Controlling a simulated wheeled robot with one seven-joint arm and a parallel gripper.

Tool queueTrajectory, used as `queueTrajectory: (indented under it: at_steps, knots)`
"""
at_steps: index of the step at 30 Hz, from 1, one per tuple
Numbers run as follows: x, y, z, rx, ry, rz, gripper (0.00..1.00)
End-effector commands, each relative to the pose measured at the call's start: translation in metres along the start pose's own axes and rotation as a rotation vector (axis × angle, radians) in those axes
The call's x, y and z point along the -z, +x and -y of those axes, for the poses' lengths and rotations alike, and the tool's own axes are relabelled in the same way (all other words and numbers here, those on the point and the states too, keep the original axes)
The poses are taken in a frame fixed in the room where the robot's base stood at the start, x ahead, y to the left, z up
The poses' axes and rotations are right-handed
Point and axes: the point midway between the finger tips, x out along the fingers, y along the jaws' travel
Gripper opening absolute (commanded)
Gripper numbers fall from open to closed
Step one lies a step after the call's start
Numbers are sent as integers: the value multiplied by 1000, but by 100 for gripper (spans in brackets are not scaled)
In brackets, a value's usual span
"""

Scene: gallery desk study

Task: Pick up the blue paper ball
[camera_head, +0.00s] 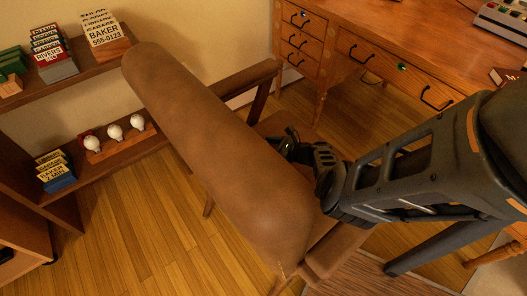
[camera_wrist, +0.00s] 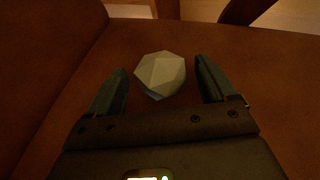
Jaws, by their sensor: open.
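In the wrist view a faceted ball (camera_wrist: 160,74) lies on the brown chair seat (camera_wrist: 265,85). It looks pale grey-green in the dim light, with a bluish lower edge; I cannot clearly confirm that it is blue. My gripper (camera_wrist: 162,80) is open, with one finger to the left of the ball and one to the right. The ball sits between and slightly beyond the fingertips, and no contact shows. In the head view my gripper (camera_head: 290,146) reaches down over the chair seat behind the brown chair back (camera_head: 215,135). The ball is hidden in that view.
The chair back and a wooden armrest (camera_head: 245,80) stand close around my gripper. A wooden desk (camera_head: 420,45) with drawers is at the upper right. Shelves (camera_head: 125,148) with card stacks and white bulbs are at the left. Wooden floor (camera_head: 150,225) is clear at the lower left.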

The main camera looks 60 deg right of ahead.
Motion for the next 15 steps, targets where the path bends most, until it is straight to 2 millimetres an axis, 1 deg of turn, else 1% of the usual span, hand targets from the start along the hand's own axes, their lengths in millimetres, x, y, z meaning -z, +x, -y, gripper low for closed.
queueTrajectory:
  at_steps: [1,6,8,15]
  knots:
    - [1,2,0,0,0,0,84]
    - [0,1,0,1,0,-1,84]
    - [0,1,0,1,0,-1,79]
    - [0,1,0,1,0,-1,56]
